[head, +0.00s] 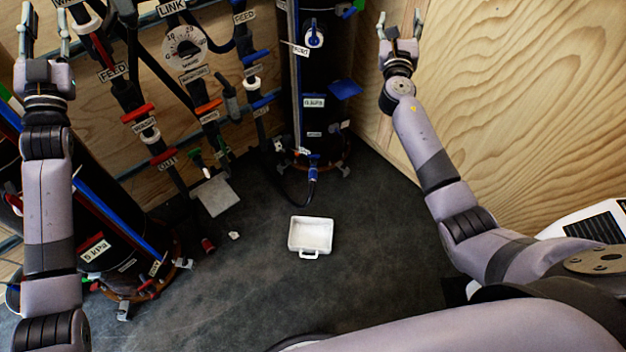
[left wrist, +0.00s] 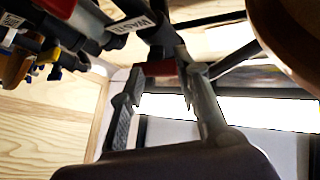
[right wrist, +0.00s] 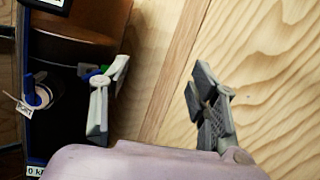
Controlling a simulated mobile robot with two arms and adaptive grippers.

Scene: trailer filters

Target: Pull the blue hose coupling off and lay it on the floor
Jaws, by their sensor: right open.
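The blue hose coupling (head: 313,172) is low at the front foot of the right black filter column (head: 317,125). A dark hose (head: 290,195) curves from it to the left, near the floor. My right gripper (head: 398,24) is open and empty, high by the wooden wall, right of the column and far above the coupling. The right wrist view shows its fingers (right wrist: 160,78) apart before bare wood. My left gripper (head: 40,28) is open at the upper left. In the left wrist view a red part (left wrist: 160,68) shows behind its fingers; I see no grip on it.
A white tray (head: 291,238) lies on the dark floor in front of the column. Labelled pipes with red and blue handles (head: 138,112) fill the left, beside another black column (head: 95,215). A grey plate (head: 217,194) stands near them. Floor (head: 375,235) right of the tray is clear.

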